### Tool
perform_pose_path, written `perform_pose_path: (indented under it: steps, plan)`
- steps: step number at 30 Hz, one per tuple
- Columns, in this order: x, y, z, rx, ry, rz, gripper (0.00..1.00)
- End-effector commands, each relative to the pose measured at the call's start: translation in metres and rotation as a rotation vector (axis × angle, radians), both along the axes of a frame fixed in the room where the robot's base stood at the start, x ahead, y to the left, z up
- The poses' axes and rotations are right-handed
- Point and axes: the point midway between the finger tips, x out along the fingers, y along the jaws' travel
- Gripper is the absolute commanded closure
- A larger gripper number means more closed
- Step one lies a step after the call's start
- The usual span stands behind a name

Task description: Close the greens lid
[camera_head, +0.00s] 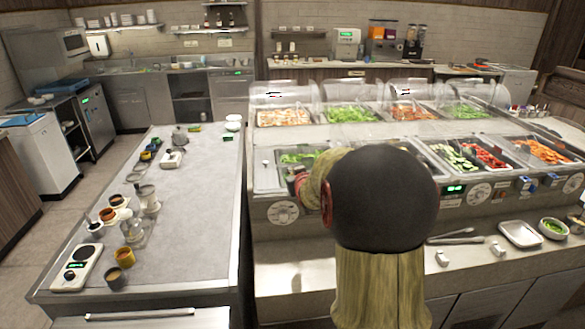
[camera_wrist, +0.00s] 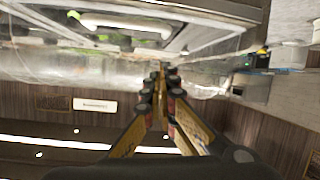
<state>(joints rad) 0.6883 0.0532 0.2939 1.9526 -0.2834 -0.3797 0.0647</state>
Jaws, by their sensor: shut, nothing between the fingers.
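The front-left well with greens (camera_head: 300,157) sits in the counter, partly hidden by my arm. No lid that I can clearly make out covers it. A second bed of greens (camera_head: 351,115) lies in the back row under a raised clear cover (camera_head: 345,90). I cannot tell which of these the greens lid belongs to. My gripper (camera_wrist: 162,78) is shut and empty in the wrist view, with its fingertips just below the metal edge of a well (camera_wrist: 200,45). A blurred clear cover (camera_wrist: 70,68) is left of the fingers. In the head view my arm hides the gripper.
More wells hold sliced vegetables (camera_head: 453,155), red strips (camera_head: 484,156) and orange strips (camera_head: 541,151) on the right. Tongs (camera_head: 455,238), a small tray (camera_head: 520,234) and a bowl (camera_head: 553,229) lie on the front ledge. A side table (camera_head: 195,235) stands left.

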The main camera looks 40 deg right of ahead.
Motion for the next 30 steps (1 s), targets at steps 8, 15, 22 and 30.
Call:
perform_pose_path:
  steps: [8, 15, 22, 30]
  plan:
    - [-0.006, 0.005, -0.049, 0.001, -0.001, 0.000, 1.00]
    - [-0.008, 0.006, -0.064, -0.001, -0.001, -0.001, 1.00]
    - [-0.008, 0.006, -0.066, -0.001, -0.001, -0.001, 1.00]
    - [-0.008, 0.006, -0.066, 0.000, 0.000, -0.001, 1.00]
